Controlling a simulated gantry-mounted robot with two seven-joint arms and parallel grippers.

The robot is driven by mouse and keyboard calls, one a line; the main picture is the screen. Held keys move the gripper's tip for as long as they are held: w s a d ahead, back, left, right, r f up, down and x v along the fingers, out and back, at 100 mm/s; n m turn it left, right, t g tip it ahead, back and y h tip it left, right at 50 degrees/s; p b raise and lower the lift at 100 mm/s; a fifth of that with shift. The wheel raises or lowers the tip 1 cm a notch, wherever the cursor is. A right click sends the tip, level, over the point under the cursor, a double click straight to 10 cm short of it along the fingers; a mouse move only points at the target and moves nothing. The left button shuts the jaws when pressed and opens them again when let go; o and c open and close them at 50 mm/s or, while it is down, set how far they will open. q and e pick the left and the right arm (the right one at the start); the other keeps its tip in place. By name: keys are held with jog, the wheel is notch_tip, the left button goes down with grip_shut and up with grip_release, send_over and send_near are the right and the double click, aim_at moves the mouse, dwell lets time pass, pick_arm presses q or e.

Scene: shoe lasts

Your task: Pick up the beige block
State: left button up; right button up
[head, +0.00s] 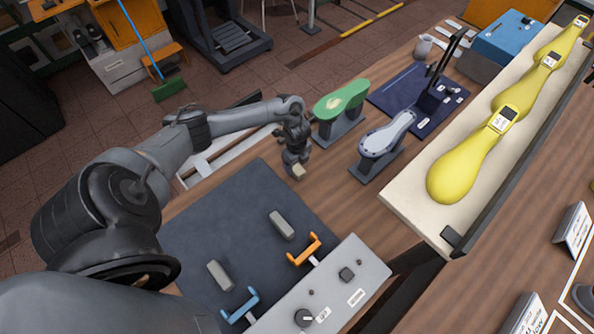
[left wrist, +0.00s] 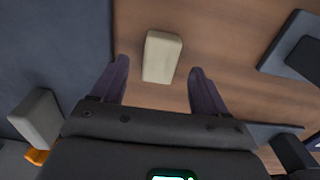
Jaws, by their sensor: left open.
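The beige block (head: 299,171) is small and lies on the wooden table just right of the dark mat, partly covered by my gripper in the head view. In the left wrist view the beige block (left wrist: 162,57) shows whole on the wood, in the gap between the two fingers. My left gripper (head: 296,165) points down over it. In the left wrist view my left gripper (left wrist: 160,84) is open, with a finger to each side of the block and a visible gap on both sides. My right gripper is not seen.
The dark mat (head: 215,215) bears two grey blocks, one (head: 281,225) near the orange handle (head: 304,249), one (head: 220,275) near the blue handle (head: 239,305). A green shoe form (head: 341,101) and a grey one (head: 386,133) on stands rise close behind and right of my gripper.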

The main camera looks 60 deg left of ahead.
aim_at(297, 169)
pick_arm(q)
jog(key=shift+f, duration=1.55)
jog(key=c, duration=1.2)
jog(key=shift+o, duration=0.2)
jog(key=shift+r, duration=0.15)
jog(key=shift+r, duration=0.4)
jog(key=r, duration=0.3)
jog(key=shift+d+r, duration=0.3)
jog(key=shift+d, duration=0.05)
jog(key=d+r+p, duration=0.1)
jog(key=d+r, duration=0.2)
jog(key=d, duration=0.2)
jog(key=w+d+r+p, duration=0.1)
jog(key=d+r+p, duration=0.1)
jog(key=d, duration=0.4)
jog(key=shift+r, duration=0.7)
